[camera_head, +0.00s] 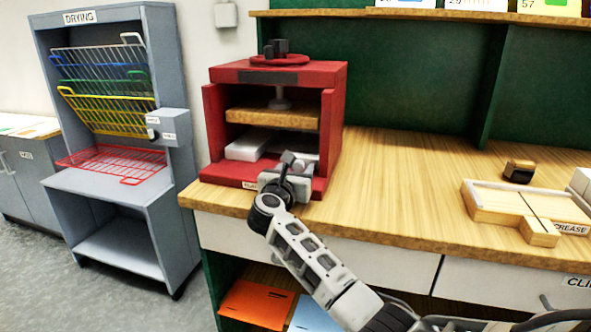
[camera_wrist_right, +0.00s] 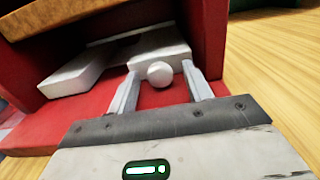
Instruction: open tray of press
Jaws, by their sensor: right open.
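The red press (camera_head: 338,110) stands on the wooden counter, with a wooden pressing board (camera_head: 275,117) raised inside it. Its pale tray (camera_head: 250,146) lies low inside the opening; it also shows in the right wrist view (camera_wrist_right: 75,75). A round white knob (camera_wrist_right: 159,73) is at the tray's front. My right gripper (camera_wrist_right: 162,85) is open, with one finger on each side of the knob. Whether the fingers touch it I cannot tell. In the head view my right gripper (camera_head: 287,172) is at the press's front and hides part of the tray. My left gripper is not in view.
A grey drying rack (camera_head: 160,215) with coloured wire shelves stands left of the press. A wooden creasing board (camera_head: 492,205) and a small dark-and-wood block (camera_head: 519,171) lie at right. The counter (camera_head: 400,185) between is clear.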

